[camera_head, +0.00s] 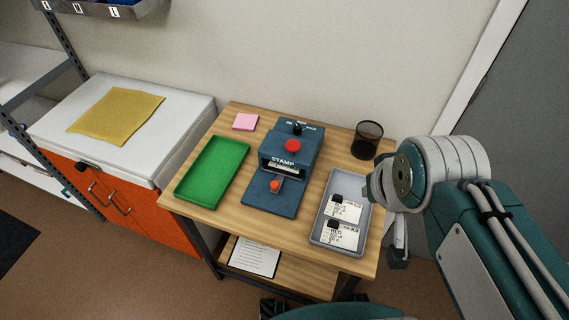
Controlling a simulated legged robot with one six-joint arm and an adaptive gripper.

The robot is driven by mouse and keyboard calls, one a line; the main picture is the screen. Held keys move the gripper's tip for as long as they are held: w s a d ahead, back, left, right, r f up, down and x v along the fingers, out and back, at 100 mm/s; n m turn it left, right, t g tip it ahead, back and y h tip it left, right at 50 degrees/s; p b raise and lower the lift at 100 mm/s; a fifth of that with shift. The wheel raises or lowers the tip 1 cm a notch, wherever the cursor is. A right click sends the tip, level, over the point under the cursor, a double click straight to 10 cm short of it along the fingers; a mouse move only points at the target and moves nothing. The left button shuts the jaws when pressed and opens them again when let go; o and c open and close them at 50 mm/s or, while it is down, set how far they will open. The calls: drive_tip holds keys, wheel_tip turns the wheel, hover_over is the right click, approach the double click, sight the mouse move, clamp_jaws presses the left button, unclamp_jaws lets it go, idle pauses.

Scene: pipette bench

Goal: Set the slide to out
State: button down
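A blue stamp machine (268,197) stands in the middle of the wooden table, with a STAMP label on its front. A small slide (279,194) with an orange-red knob (275,185) sits on its front base, below the opening. Which end of its travel the slide is at is hard to tell. A red button (292,146) and a black knob (298,127) are on top. My gripper (398,258) hangs at the table's right edge, right of the grey tray and apart from the machine. It is partly hidden by my arm, and its fingers cannot be made out.
A green tray (213,170) lies left of the machine. A grey tray (325,215) with labelled cards (342,233) lies to its right. A black mesh cup (367,140) stands at the back right, and a pink note pad (245,121) lies at the back left. A paper sheet (254,257) lies on the lower shelf.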

idle(0.4)
drive_tip(key=c, duration=0.7)
unclamp_jaws()
drive_tip(key=shift+w, duration=0.1)
drive_tip(key=shift+o, duration=1.4)
drive_tip(key=w+m, duration=0.1)
drive_tip(key=w+a, duration=0.1)
drive_tip(key=w, duration=0.1)
drive_tip(key=w+a+m+g, duration=0.1)
drive_tip(key=shift+w+f+m, duration=0.15)
drive_tip(key=shift+w+m, duration=0.05)
drive_tip(key=shift+m, duration=0.1)
drive_tip(key=m+g, duration=0.5)
drive_tip(key=m, duration=0.6)
approach(274, 183)
drive_tip(key=f, duration=0.9)
drive_tip(key=shift+s+f, duration=0.15)
drive_tip(key=shift+s, duration=0.05)
clamp_jaws()
